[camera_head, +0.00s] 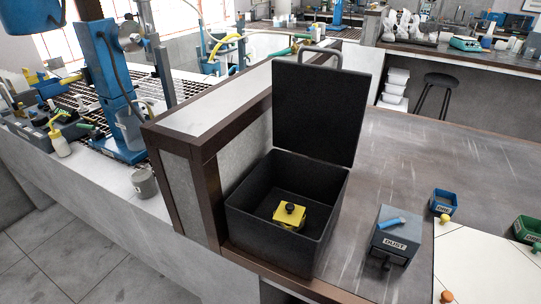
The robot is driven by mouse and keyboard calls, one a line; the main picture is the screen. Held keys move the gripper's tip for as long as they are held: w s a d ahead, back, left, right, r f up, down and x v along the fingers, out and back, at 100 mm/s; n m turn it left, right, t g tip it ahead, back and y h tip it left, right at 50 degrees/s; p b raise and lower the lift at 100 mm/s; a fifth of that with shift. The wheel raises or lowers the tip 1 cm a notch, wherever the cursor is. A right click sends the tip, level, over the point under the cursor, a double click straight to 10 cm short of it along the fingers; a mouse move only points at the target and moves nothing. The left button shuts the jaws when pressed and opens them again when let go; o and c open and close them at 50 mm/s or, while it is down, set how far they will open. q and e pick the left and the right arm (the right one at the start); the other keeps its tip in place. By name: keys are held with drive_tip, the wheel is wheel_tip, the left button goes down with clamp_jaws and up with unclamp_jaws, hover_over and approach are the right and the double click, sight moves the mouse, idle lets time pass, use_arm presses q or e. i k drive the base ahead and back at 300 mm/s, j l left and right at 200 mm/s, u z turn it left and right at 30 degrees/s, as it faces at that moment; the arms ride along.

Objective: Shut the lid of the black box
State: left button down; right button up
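The black box (268,247) stands on the dark bench top, against the raised wood-framed divider. Its lid (320,108) is open and stands nearly upright at the back of the box, with a loop handle (320,52) at its top edge. Inside the box, a yellow block with a black knob (290,214) rests on the floor. Neither of my grippers is in view.
A grey box labelled DUST (394,235) with a blue item on top stands right of the black box. Further right are a blue tray (444,202), a green tray (528,230) and a white sheet (480,265). The divider (215,110) borders the box's left. Bench behind is clear.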

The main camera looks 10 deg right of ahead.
sight(318, 110)
drive_tip(key=k+l+u, duration=0.1)
drive_tip(key=l+u, duration=0.2)
drive_tip(key=u, duration=0.15)
drive_tip(key=k+l+u, duration=0.2)
drive_tip(key=u, duration=0.2)
drive_tip(key=l, duration=0.1)
